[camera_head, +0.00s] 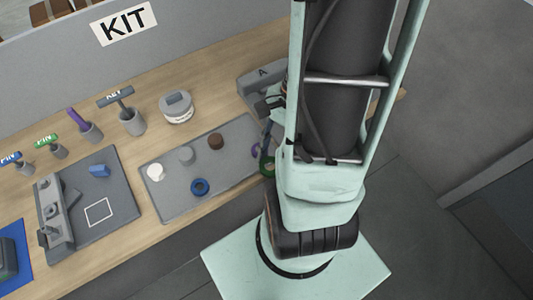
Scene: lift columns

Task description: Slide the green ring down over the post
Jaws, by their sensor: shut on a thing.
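The green ring (267,164) shows at the right end of the grey mat, partly hidden behind my arm. My gripper (268,140) is mostly hidden by the arm; its dark fingers reach down to the ring and are shut on it. A purple curved piece (255,150) shows just left of the ring. I cannot tell whether the ring is around a post or above one, as that spot is covered.
A grey block marked A (262,84) stands behind my gripper. Cups with labelled tools (132,122) stand left. A dark fixture board (118,190) lies further left.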

